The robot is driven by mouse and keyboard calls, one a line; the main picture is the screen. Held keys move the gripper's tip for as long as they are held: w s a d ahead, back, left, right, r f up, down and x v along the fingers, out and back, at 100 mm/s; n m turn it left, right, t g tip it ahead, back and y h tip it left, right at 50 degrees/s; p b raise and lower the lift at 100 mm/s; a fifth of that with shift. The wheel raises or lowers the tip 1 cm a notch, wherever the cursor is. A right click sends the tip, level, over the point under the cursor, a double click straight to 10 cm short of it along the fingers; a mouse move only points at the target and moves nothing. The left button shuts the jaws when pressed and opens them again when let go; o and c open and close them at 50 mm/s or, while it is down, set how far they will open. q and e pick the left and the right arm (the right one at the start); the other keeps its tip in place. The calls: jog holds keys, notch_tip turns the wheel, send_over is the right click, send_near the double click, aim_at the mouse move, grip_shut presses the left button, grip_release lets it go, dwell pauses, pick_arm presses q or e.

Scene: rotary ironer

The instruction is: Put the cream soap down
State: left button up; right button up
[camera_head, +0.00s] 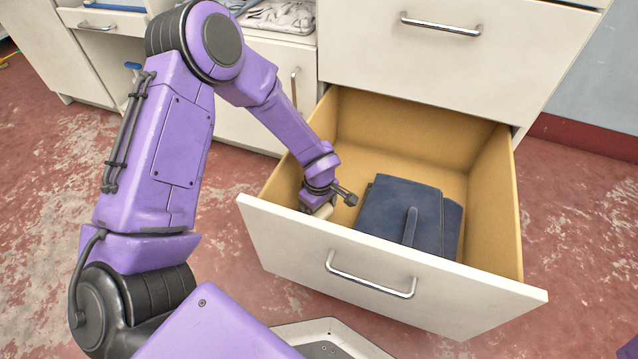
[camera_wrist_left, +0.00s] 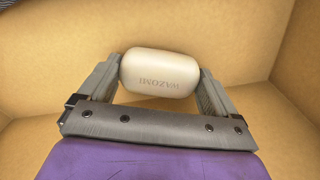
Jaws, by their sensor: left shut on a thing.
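The cream soap (camera_wrist_left: 160,73) is a rounded bar with dark lettering, held between the two fingers of my left gripper (camera_wrist_left: 160,80) in the left wrist view. In the head view my left gripper (camera_head: 318,208) reaches down inside the open drawer (camera_head: 390,262), near its left front corner. A bit of the cream soap (camera_head: 323,211) shows there, close behind the front panel. I cannot tell whether the soap touches the drawer floor. My right gripper is not in view.
A dark blue folded case (camera_head: 400,212) with a strap lies in the drawer, right of my left gripper. The drawer's back (camera_head: 400,125) shows bare board. White cabinets stand behind, and a tray with crumpled cloth (camera_head: 280,15) sits at the top.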

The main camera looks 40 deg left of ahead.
pick_arm(q)
jog(key=shift+f+b, duration=0.3)
jog(key=shift+f, duration=0.3)
jog(key=o, duration=0.9)
jog(key=shift+c, duration=0.2)
